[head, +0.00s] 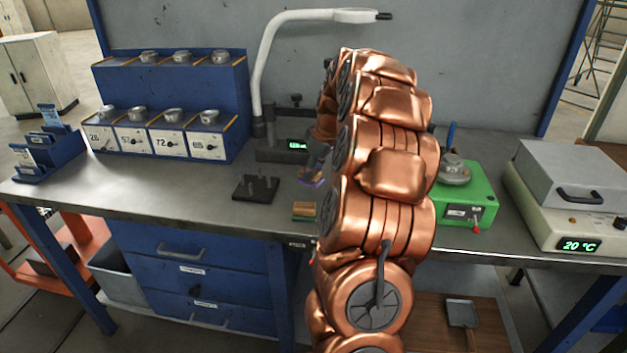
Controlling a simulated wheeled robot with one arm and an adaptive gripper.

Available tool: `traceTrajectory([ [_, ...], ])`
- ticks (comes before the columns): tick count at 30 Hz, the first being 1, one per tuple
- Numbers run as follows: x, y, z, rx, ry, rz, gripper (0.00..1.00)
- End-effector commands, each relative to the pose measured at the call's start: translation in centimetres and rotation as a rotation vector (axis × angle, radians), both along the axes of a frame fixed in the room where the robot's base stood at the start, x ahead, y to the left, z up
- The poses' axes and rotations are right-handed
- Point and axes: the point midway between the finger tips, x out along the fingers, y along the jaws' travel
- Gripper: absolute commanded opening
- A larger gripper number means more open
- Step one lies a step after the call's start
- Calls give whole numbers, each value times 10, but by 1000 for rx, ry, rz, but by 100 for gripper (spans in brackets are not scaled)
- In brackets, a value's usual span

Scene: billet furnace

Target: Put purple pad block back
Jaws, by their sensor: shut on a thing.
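The purple pad block (311,181) shows as a small piece with a purple lower face, just above the bench top near its middle. My gripper (314,168) is shut on it from above, and my copper arm hides most of the gripper. I cannot tell whether the block touches the bench. A dark base with upright pegs (256,188) stands to the left of the purple block.
A blue rack (170,105) with metal pots and numbered drawers stands at the back left. A lamp (265,70) arches behind my gripper. A green device (468,195) and a heater reading 20 °C (565,220) stand right. The front left bench (150,195) is clear.

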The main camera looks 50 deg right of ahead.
Motion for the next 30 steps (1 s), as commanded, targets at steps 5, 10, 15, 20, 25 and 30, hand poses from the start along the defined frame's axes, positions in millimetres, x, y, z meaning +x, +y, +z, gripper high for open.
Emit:
traceTrajectory([
  [5,-1,-1,-16,0,1,-1,2],
  [10,-1,0,-32,0,0,0,2],
  [15,0,0,-34,-2,-1,-1,2],
  [20,-1,0,-36,-2,-1,-1,2],
  [25,-1,0,-37,-1,0,0,43],
  [30,-1,0,-37,-1,0,0,60],
])
